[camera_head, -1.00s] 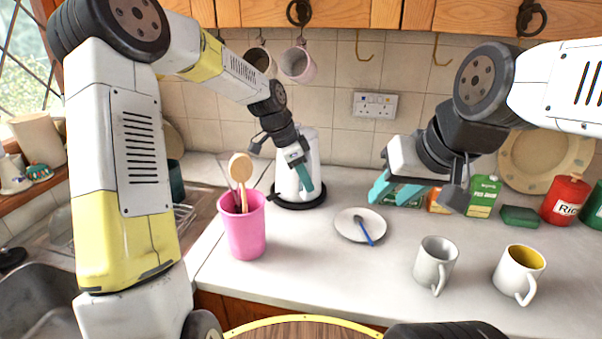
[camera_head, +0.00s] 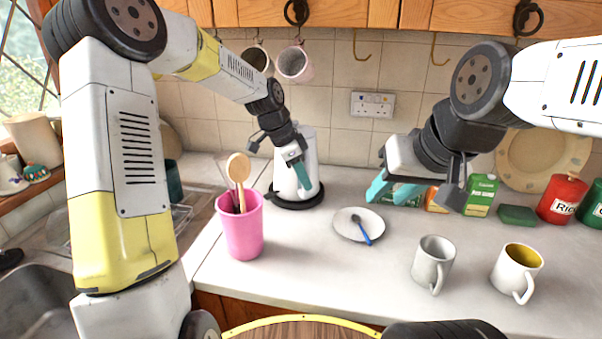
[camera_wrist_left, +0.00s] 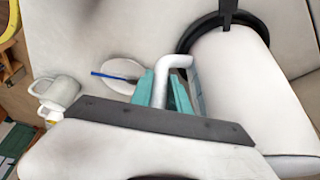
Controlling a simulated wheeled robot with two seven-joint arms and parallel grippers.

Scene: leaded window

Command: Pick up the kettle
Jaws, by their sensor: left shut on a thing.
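The white kettle (camera_head: 311,150) stands upright at the back of the worktop, on its round black base (camera_head: 292,198). My left gripper (camera_head: 303,178) is in front of it, teal fingers pointing down, and partly hides it. In the left wrist view, the kettle body (camera_wrist_left: 235,85) lies on the right and its bent white handle (camera_wrist_left: 181,62) runs down to the teal fingers (camera_wrist_left: 165,92), which are shut on it. I see no clear gap between kettle and base. My right gripper (camera_head: 390,190) is open and empty above the worktop, to the right of the kettle.
A pink pot (camera_head: 240,225) with wooden utensils stands left of the kettle. A saucer (camera_head: 345,228) with a blue-handled spoon, a white mug (camera_head: 433,262) and a yellow-lined mug (camera_head: 518,270) are to the right. Boxes and tins line the back right. Two mugs hang above.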

